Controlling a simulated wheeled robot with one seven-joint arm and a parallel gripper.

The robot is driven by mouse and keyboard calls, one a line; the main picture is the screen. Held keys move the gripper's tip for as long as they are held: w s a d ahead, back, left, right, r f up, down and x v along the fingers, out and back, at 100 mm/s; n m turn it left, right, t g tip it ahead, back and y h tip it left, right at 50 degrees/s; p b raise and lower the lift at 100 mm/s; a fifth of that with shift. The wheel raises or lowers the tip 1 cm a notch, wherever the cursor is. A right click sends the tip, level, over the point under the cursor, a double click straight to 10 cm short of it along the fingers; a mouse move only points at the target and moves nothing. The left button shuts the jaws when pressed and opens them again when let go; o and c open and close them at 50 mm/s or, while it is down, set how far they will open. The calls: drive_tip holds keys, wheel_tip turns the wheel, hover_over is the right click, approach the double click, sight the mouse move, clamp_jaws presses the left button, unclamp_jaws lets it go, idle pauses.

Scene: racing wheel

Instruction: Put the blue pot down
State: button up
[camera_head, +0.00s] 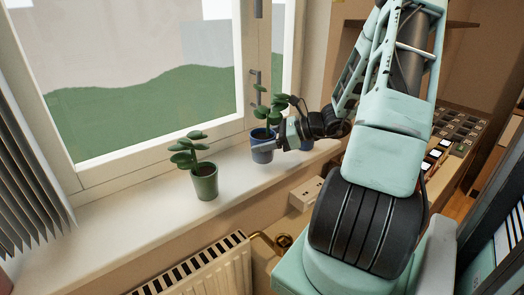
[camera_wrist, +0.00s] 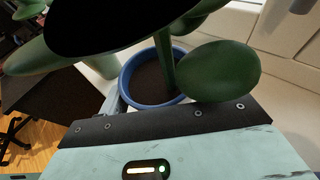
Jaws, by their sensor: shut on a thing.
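The blue pot (camera_head: 262,155) holds a green plant and is at the window sill, right of the green pot. Whether its base touches the sill or hangs just above it I cannot tell. My gripper (camera_head: 264,146) reaches in from the right and is shut on the blue pot near its upper part. In the wrist view the blue pot (camera_wrist: 128,78) shows its rim and dark soil just beyond my gripper, with a thick stem and large leaves above.
A green pot (camera_head: 205,187) with a plant stands on the white sill (camera_head: 130,222) to the left. The window frame (camera_head: 150,163) is behind. A radiator (camera_head: 205,275) is below. A bluish patch beside my gripper is mostly hidden. The sill's left part is clear.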

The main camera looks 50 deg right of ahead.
drive_tip(key=shift+f, duration=1.5)
drive_tip(key=shift+f, duration=0.1)
drive_tip(key=o, duration=1.4)
drive_tip(key=v, duration=1.2)
drive_tip(key=shift+b, duration=0.35)
